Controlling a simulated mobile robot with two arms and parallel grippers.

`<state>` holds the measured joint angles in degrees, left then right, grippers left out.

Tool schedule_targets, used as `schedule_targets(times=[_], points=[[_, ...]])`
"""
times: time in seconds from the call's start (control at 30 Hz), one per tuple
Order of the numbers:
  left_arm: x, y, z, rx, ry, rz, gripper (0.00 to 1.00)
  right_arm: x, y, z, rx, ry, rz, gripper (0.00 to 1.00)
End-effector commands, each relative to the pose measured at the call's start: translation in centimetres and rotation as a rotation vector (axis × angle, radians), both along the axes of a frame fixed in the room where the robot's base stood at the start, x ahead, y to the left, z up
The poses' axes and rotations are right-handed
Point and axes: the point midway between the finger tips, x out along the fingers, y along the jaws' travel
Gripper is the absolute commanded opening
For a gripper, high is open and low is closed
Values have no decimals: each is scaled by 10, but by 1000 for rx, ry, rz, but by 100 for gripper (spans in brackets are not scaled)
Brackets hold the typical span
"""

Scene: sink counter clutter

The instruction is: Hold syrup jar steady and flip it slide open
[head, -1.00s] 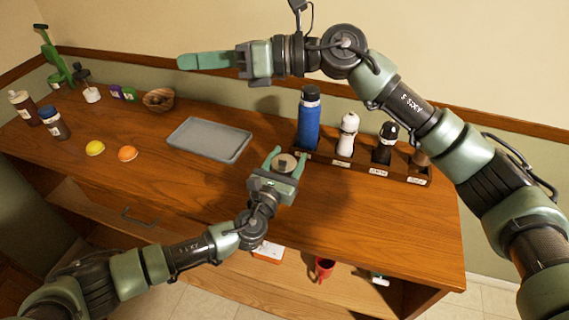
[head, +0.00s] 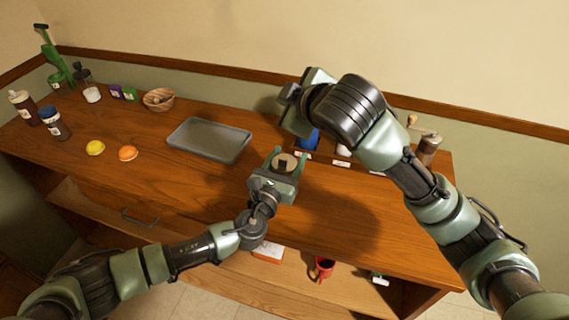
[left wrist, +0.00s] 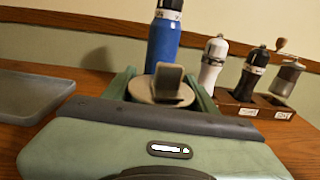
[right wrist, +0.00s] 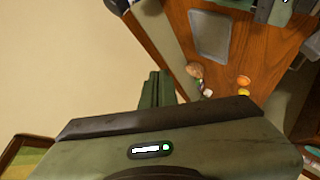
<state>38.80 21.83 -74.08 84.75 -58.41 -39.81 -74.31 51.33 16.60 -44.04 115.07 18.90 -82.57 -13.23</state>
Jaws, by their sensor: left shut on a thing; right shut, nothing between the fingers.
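The syrup jar (head: 284,163) shows as a round pale top with a dark grey tab on it. It stands at the front middle of the counter. My left gripper (head: 288,160) is shut on it, with one finger on each side. In the left wrist view the jar's lid (left wrist: 145,90) sits between the fingers, and its grey tab (left wrist: 170,80) stands up; whether the opening is uncovered I cannot tell. My right gripper shows in the right wrist view (right wrist: 158,82), shut and empty. In the head view its fingertips are hidden; its hand is up above the rack, apart from the jar.
Behind the jar is a rack (left wrist: 268,118) with a blue bottle (left wrist: 163,45), a white mill (left wrist: 213,62), a dark mill (left wrist: 252,75) and a crank grinder (head: 428,148). A grey tray (head: 208,140) lies left. Lemon, orange, bowl and bottles stand further left.

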Motion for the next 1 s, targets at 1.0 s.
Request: schedule_targets(times=[1.0], points=[[0, 0, 0, -1, 0, 0, 0, -70, -14, -103, -130, 430, 16, 0]])
